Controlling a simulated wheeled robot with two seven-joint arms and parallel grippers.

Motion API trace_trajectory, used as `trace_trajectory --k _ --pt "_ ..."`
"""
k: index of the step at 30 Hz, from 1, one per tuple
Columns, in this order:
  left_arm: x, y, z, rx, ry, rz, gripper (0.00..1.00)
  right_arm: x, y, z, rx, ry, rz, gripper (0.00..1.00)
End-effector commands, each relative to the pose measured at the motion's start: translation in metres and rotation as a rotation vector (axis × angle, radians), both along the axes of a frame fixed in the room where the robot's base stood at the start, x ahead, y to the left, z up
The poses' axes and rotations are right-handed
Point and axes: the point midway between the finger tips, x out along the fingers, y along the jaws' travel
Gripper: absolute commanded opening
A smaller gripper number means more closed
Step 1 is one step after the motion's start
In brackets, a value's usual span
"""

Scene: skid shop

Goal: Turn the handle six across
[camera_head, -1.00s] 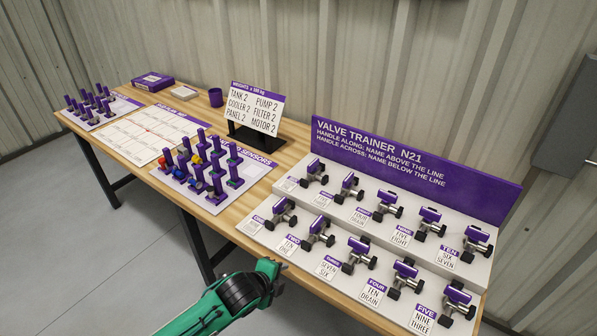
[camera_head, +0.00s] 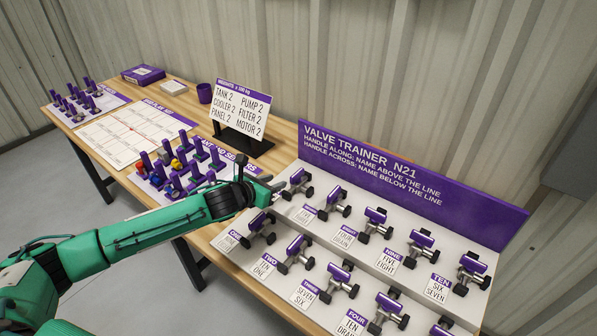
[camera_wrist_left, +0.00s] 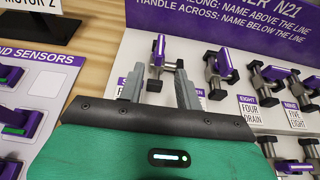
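Handle six is the purple lever (camera_head: 297,176) on the leftmost valve of the trainer's back row. In the left wrist view handle six (camera_wrist_left: 160,46) lies just beyond my fingertips, turned roughly the same way as the neighbouring handle (camera_wrist_left: 222,62) and unlike the one above the EIGHT label. My left gripper (camera_head: 272,183) is close to the left of this valve; in the left wrist view its two grey fingers (camera_wrist_left: 158,78) are apart with nothing clearly held. Whether they touch the valve I cannot tell. The label below valve six is mostly hidden by my gripper. My right gripper is out of view.
The valve trainer's purple header (camera_head: 400,180) stands behind the back row. The front row of valves (camera_head: 297,252) lies nearer.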

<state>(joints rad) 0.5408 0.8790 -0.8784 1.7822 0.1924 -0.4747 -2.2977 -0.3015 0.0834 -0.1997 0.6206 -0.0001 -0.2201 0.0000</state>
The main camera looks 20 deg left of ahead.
Motion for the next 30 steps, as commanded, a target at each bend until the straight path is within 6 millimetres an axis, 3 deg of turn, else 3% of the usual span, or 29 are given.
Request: trace_trajectory --k 5,18,30 --pt "0.026 -0.011 -0.009 -0.006 0.002 0.001 0.35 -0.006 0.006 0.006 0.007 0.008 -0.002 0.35" --pt "0.085 -0.033 -0.036 -0.006 0.002 0.001 0.35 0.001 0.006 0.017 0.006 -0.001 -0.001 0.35" --pt "0.106 -0.04 -0.047 -0.003 0.002 0.002 0.35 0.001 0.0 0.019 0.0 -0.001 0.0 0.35"
